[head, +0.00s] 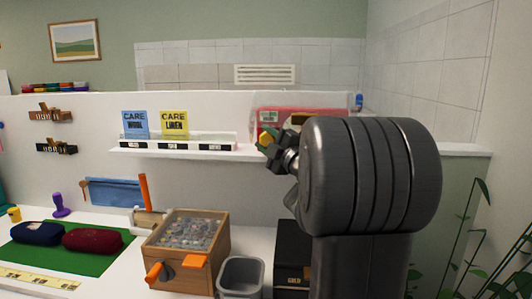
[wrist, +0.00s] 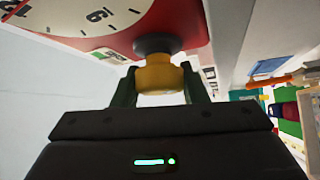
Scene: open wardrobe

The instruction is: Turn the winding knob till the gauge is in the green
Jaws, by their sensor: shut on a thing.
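The yellow winding knob (wrist: 158,75) stands on a dark collar on the front of a red housing (wrist: 196,22) in the wrist view. My gripper (wrist: 158,92) is shut on the knob, with one dark green finger on each side. Part of a white dial (wrist: 75,18) with black marks and numerals shows at upper left in that view. No needle or green band is visible in that part. In the head view my gripper (head: 268,140) is in front of the red housing (head: 300,124) on the white ledge, and my arm hides much of it.
Below the ledge, a wooden box of grey pieces (head: 188,233) with orange handles stands beside a grey bin (head: 241,277). Blue and yellow care cards (head: 174,123) stand on the shelf at left. Plants (head: 480,245) are at far right.

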